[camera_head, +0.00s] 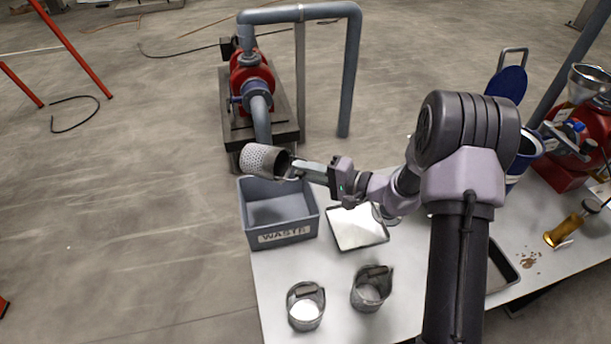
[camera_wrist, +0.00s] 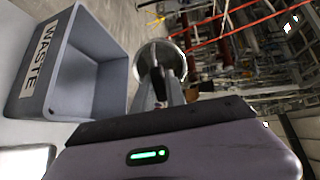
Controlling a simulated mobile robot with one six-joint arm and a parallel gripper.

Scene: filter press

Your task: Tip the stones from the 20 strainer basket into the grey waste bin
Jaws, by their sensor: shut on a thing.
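My gripper (camera_head: 312,171) is shut on a perforated metal strainer basket (camera_head: 258,160) by its handle. The basket is held above the back part of the grey waste bin (camera_head: 281,234) and lies on its side, its dark open end turned toward my gripper. In the wrist view the basket (camera_wrist: 161,66) is in front of my gripper (camera_wrist: 163,100), with the bin (camera_wrist: 110,102), labelled WASTE, to its left. The bin's visible inside looks empty. No stones show, and the basket's inside is too dark to read. No number is readable on it.
Two more baskets, left (camera_head: 305,308) and right (camera_head: 371,290), stand on the white table (camera_head: 275,285). A shallow tray (camera_head: 357,227) lies right of the bin. A red pump (camera_head: 251,75) with grey pipes stands behind the table. Brown crumbs (camera_head: 530,259) lie at the right.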

